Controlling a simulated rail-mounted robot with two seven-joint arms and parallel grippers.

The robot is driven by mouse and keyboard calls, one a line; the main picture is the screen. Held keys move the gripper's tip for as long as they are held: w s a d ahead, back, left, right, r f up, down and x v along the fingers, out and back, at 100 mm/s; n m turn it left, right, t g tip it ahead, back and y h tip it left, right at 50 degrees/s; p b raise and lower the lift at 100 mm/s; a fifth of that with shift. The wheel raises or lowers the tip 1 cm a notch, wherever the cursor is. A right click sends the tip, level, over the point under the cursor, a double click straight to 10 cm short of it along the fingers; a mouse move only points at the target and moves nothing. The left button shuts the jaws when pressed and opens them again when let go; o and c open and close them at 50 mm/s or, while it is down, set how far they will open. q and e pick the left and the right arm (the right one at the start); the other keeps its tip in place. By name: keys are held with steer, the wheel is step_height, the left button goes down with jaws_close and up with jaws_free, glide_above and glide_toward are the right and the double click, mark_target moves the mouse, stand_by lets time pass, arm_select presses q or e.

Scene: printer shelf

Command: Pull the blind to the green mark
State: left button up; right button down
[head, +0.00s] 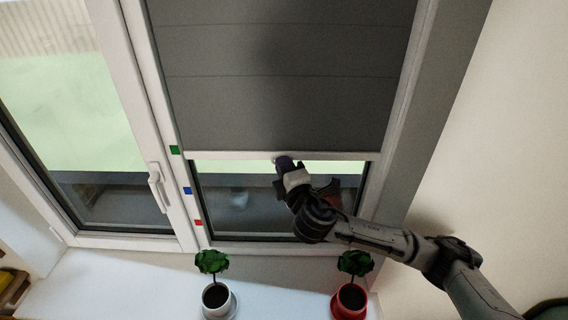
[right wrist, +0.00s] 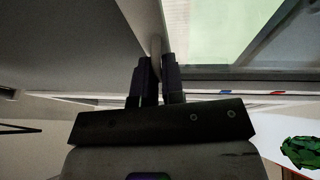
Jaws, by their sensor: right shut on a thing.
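The grey blind (head: 280,75) hangs over the upper part of the right window pane. Its white bottom bar (head: 230,155) is at about the height of the green mark (head: 174,150) on the window frame to its left. My right gripper (head: 280,161) is at the middle of the bar. In the right wrist view its two dark fingers (right wrist: 158,78) are shut on a pale pull tab (right wrist: 156,48) of the blind. The gripper hides part of the bar and most of the tab in the head view. My left gripper is not in view.
A blue mark (head: 187,190) and a red mark (head: 198,223) are lower on the frame. A window handle (head: 156,185) is to the left. A white pot (head: 216,298) and a red pot (head: 350,300) with green plants stand on the sill (head: 120,285) below my arm.

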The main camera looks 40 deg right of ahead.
steer(key=c, duration=1.3)
jaws_free()
steer(key=shift+b+v, duration=1.45)
steer(key=shift+v, duration=5.45)
steer(key=shift+r, duration=0.1)
